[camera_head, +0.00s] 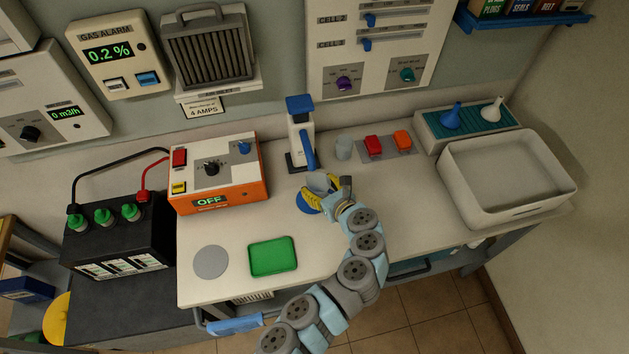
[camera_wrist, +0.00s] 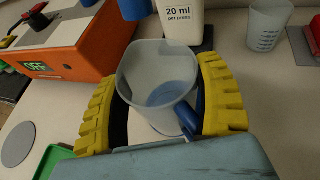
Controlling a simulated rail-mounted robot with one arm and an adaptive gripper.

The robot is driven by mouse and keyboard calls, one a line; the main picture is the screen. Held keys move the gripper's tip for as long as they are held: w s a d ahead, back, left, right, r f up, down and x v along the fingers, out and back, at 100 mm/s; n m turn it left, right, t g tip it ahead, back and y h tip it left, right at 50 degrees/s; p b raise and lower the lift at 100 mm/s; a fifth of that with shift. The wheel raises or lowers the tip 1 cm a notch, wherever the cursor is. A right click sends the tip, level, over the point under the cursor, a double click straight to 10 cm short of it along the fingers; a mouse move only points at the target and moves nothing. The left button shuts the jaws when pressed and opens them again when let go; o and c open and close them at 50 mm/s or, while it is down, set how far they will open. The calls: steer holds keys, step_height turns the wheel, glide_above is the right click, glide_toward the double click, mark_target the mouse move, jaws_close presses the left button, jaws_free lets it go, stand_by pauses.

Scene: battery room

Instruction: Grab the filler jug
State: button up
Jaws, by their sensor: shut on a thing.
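The filler jug (camera_wrist: 150,65) is a translucent grey, open-topped vessel with a blue handle (camera_wrist: 187,118) on the side facing my wrist. In the head view, the jug (camera_head: 317,181) is at the middle of the bench, just in front of the pump dispenser (camera_head: 300,137). My gripper (camera_head: 330,196) has its yellow ribbed fingers around the jug, one on each side, and is shut on it. The jug looks roughly upright. A blue disc (camera_head: 306,204) shows beside and below it; I cannot tell whether the jug touches it. Blue shows at the jug's bottom, perhaps liquid or the disc.
An orange charger (camera_head: 218,196) reads OFF at left. A green tray (camera_head: 273,257) and grey disc (camera_head: 211,262) lie in front. A white basin (camera_head: 510,205) fills the right end.

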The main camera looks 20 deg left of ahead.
steer(key=s+d+b, duration=0.1)
steer(key=s+d, duration=0.7)
steer(key=d, duration=0.4)
steer(key=shift+s, duration=0.4)
steer(key=shift+d, duration=0.1)
stand_by(3.0)
